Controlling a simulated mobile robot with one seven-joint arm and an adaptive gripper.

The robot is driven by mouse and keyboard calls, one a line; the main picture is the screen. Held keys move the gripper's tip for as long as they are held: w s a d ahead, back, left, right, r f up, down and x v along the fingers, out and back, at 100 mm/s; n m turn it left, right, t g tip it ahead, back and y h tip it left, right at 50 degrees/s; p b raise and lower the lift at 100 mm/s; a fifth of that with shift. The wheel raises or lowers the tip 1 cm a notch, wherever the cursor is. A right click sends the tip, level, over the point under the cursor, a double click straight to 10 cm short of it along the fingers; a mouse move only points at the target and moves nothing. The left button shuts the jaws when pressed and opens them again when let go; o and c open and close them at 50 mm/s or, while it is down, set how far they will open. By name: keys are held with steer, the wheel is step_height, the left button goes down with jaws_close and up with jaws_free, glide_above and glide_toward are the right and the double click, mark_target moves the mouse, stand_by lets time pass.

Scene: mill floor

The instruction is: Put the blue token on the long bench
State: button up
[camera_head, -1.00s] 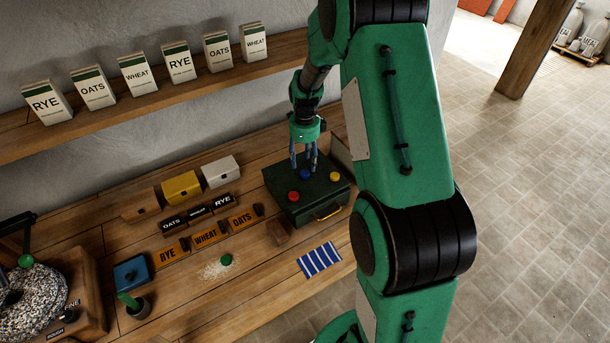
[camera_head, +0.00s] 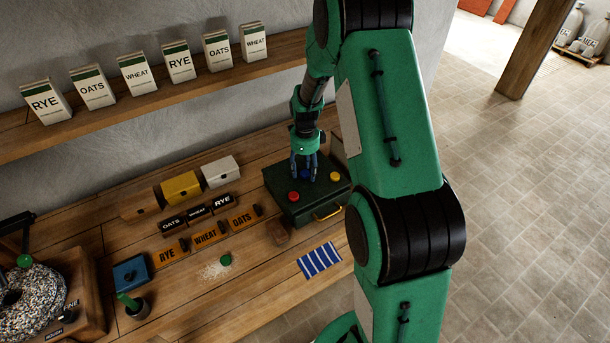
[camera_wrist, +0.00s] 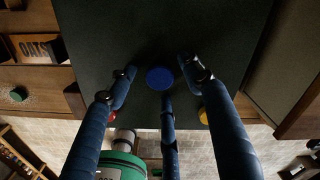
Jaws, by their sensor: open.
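The blue token (camera_head: 305,174) lies on top of the dark green box (camera_head: 300,211), between a red token (camera_head: 293,196) and a yellow token (camera_head: 335,177). My gripper (camera_head: 304,177) is open and points down, low over the box, with its blue fingers around the blue token. The wrist view shows the blue token (camera_wrist: 159,78) between the spread fingertips (camera_wrist: 161,85); contact cannot be told. The long bench (camera_head: 190,288) is the wooden surface under the box.
Orange and black grain labels (camera_head: 206,237), a striped cloth (camera_head: 319,260), a brown block (camera_head: 278,232) and a blue box (camera_head: 131,272) lie on the bench. A wooden shelf (camera_head: 150,101) with several grain packets runs above. Bare wood shows at the bench's front.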

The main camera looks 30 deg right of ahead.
mark_target(305, 172)
stand_by(0.5)
steer(key=c, duration=0.9)
steer(key=shift+r, duration=0.2)
steer(key=shift+r, duration=0.6)
step_height(305, 172, up, 2)
steer(key=shift+r, duration=0.1)
steer(key=s+a, duration=0.1)
steer(key=s, duration=0.4)
steer(key=s+a+r, duration=0.1)
steer(key=s+a, duration=0.1)
steer(key=s, duration=0.3)
steer(key=s+a, duration=0.2)
steer(key=s, duration=0.3)
steer(key=shift+s+r+p, duration=0.1)
steer(key=shift+r+p, duration=0.05)
steer(key=shift+p, duration=0.2)
steer(key=shift+a, duration=0.1)
